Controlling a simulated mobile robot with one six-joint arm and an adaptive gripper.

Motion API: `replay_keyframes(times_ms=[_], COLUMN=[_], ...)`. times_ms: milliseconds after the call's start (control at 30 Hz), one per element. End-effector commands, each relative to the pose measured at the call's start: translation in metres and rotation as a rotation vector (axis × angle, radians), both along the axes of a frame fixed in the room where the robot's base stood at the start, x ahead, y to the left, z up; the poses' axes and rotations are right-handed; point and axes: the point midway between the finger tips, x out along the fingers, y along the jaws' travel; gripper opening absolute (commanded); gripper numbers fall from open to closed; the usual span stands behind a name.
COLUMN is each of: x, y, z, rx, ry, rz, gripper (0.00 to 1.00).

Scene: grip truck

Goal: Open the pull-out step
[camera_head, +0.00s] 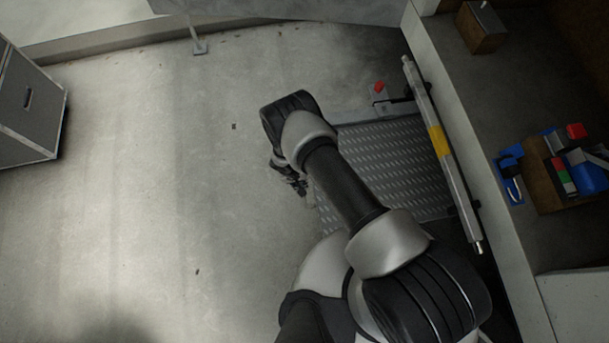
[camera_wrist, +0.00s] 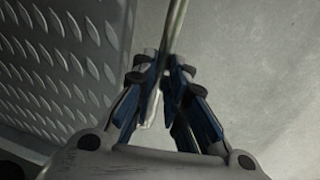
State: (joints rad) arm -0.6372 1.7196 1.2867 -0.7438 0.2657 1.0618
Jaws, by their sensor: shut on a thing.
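The pull-out step (camera_head: 400,160) is a grey, diamond-patterned metal plate under and to the right of my arm in the head view. It extends out from beneath the long bar beside the truck bed. Its patterned tread also fills the left of the wrist view (camera_wrist: 60,65). My gripper (camera_wrist: 165,70) is at the step's outer edge, with its blue-lined fingers closed on either side of a thin rim or bar there. In the head view my gripper (camera_head: 298,187) shows only partly, beside the step's left edge. My arm hides part of the plate.
A long metal bar (camera_head: 450,165) with a yellow band runs along the truck's side. A red knob (camera_head: 379,87) sits at the step's far corner. Toolboxes and tools (camera_head: 560,170) stand on the bed. A grey case (camera_head: 28,95) stands at far left; the concrete floor between is clear.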

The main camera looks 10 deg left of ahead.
Motion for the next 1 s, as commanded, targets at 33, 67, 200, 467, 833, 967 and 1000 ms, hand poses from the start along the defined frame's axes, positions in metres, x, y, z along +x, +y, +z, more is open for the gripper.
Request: replay_keyframes(times_ms=[33,67,200,467,833,967,1000], x=[0.0001,-0.0001,-0.0005,-0.0006,-0.0002,-0.0003,-0.0003], y=[0.0015,0.0020,0.0038,0.0054,0.0035,0.0028,0.0026], z=[-0.0002,-0.0002,0.0000,0.0001,0.0002,0.0001,0.0001], rx=[0.001,0.001,0.003,0.007,0.004,0.003,0.001], ry=[0.000,-0.001,-0.001,-0.003,-0.002,-0.001,-0.001], rz=[0.001,0.000,0.000,0.001,0.001,0.000,0.000], gripper=[0.00,0.00,0.00,0.00,0.33,0.33,0.33])
